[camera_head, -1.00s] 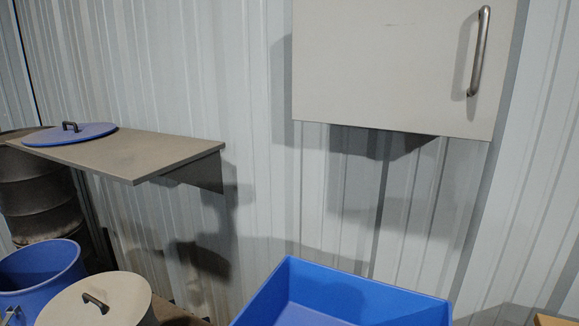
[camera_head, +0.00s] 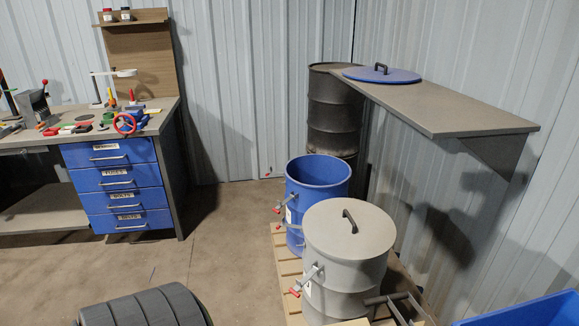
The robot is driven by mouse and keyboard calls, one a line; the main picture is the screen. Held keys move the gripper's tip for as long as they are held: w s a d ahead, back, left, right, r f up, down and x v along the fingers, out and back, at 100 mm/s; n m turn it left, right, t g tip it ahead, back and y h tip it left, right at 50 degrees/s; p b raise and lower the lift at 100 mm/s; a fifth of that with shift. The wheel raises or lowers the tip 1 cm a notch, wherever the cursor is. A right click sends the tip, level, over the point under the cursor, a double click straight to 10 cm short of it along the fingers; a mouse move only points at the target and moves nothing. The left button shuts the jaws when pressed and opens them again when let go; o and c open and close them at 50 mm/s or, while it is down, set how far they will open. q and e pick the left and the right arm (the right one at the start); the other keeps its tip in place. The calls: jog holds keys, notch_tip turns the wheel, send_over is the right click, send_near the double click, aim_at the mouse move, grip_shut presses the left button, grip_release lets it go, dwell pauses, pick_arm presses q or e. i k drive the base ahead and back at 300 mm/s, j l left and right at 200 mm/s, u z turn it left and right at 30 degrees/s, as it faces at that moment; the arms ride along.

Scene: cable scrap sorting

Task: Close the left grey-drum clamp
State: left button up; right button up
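The grey drum (camera_head: 345,281) stands at the lower middle, right of centre, with its flat grey lid (camera_head: 348,231) on top and a dark handle on the lid. A clamp (camera_head: 308,279) is on the drum's left side. Its red-tipped lever (camera_head: 295,292) juts out and down, away from the wall. I cannot tell whether its latch is engaged. The drum's far side is hidden.
An open blue drum (camera_head: 309,196) stands behind the grey one on a wooden pallet (camera_head: 287,268). A shelf (camera_head: 455,107) holds a blue lid (camera_head: 382,75).

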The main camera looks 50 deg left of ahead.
aim_at(282, 223)
jog(key=k+j, duration=0.15)
jog(key=j, duration=0.4)
jog(key=k+j, duration=0.1)
jog(key=j, duration=0.4)
jog(key=k+j, duration=0.15)
jog(key=j, duration=0.4)
jog(key=k+j, duration=0.15)
jog(key=j, duration=0.35)
jog(key=k+j+u, duration=0.1)
jog(key=j, duration=0.45)
jog(key=k+j, duration=0.15)
jog(key=j, duration=0.4)
jog(key=k+j, duration=0.1)
jog(key=j, duration=0.45)
jog(key=k+j, duration=0.1)
jog(key=j, duration=0.4)
